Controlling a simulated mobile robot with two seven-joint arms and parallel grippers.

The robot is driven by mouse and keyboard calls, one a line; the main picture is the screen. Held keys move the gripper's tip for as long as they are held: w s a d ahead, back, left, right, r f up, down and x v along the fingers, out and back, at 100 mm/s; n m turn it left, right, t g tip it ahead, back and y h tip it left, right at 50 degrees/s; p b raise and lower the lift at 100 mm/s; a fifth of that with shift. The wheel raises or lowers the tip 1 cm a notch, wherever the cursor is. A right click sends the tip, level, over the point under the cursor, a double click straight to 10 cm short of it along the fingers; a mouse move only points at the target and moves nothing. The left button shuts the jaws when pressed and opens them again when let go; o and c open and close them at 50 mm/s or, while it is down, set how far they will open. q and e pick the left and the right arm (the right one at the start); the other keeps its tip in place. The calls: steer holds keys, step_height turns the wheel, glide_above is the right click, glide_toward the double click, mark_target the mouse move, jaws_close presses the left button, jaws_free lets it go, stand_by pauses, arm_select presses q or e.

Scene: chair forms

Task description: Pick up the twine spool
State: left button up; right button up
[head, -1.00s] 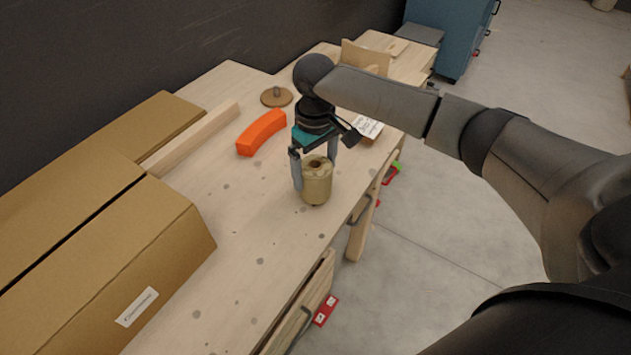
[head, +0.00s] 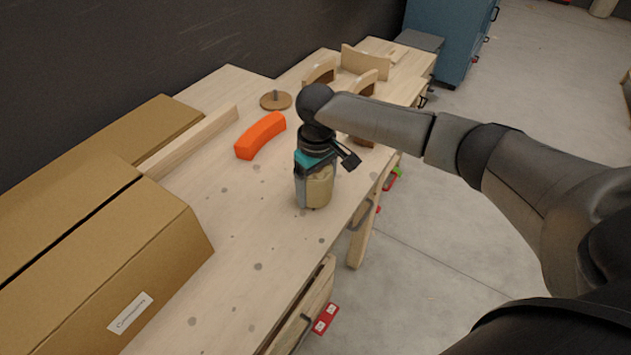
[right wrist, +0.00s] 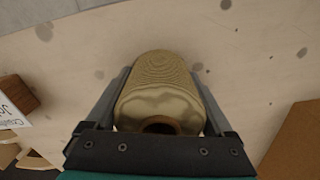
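The twine spool (head: 319,187) is a tan cylinder standing upright on the wooden workbench (head: 225,245), near its right edge. My right gripper (head: 313,190) is lowered over it from above, with a finger on either side. In the right wrist view the spool (right wrist: 160,90) lies between the two fingers (right wrist: 160,95), its holed end towards the palm. The fingers look open, very close to its sides; firm contact is not visible. My left gripper is not in view.
Large cardboard boxes (head: 105,270) fill the bench's left side. An orange curved block (head: 261,136) and a round wooden disc (head: 275,101) lie behind the spool. Curved wooden chair parts (head: 365,60) stand at the back. The bench in front of the spool is clear.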

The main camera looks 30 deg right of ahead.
steer(key=c, duration=0.7)
steer(key=shift+r, duration=0.15)
step_height(320, 180, up, 20)
steer(key=p, duration=0.5)
